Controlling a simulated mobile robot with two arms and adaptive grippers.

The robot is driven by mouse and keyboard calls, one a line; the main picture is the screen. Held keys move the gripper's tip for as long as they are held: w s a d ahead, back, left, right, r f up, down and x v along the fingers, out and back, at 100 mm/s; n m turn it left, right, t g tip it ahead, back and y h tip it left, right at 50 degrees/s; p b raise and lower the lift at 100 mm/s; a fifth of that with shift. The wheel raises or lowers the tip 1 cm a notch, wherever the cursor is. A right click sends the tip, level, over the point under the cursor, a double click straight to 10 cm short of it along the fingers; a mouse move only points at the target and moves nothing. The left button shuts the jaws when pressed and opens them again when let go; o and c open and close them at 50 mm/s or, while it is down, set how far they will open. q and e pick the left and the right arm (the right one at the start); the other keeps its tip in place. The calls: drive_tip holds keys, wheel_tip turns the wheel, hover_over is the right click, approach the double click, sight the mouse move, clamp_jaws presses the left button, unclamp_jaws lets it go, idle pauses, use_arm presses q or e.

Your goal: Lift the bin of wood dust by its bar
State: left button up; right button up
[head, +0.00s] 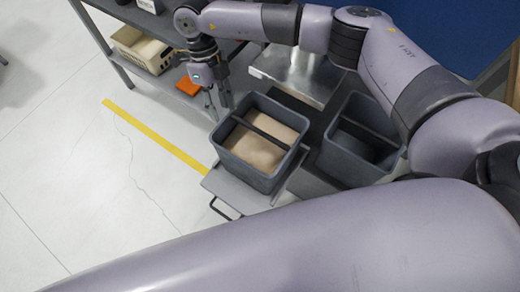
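The bin of wood dust (239,174) is a dark grey open box in the middle of the head view, filled with tan dust (250,150). Its dark bar (262,132) runs across the top from one rim to the other. My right gripper (218,109) points down just beyond the bin's far left corner in the picture. Its two fingers look apart, with nothing visible between them. It appears clear of the bar. My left gripper is not in view.
A second grey bin (352,160) with a bar and no visible dust stands to the right. A grey plate with a handle (225,208) sticks out below the dust bin. A shelf holds a beige crate (140,50) and an orange item (188,86). The floor at left is clear.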

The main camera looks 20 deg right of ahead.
drive_tip(key=w+d+r+h, duration=0.1)
drive_tip(key=w+d+h, duration=0.1)
drive_tip(key=d, duration=0.4)
drive_tip(key=b, duration=0.3)
approach(259, 130)
drive_tip(key=shift+m, duration=0.3)
drive_tip(key=x, duration=0.4)
drive_tip(key=shift+f, duration=0.4)
drive_tip(key=shift+b+x, duration=0.5)
drive_tip(key=shift+x, duration=2.6)
drive_tip(key=shift+s+f+t+b, duration=0.15)
drive_tip(key=shift+f+t+b, duration=0.05)
drive_tip(key=shift+t+b, duration=0.1)
clamp_jaws()
drive_tip(key=shift+r, duration=0.1)
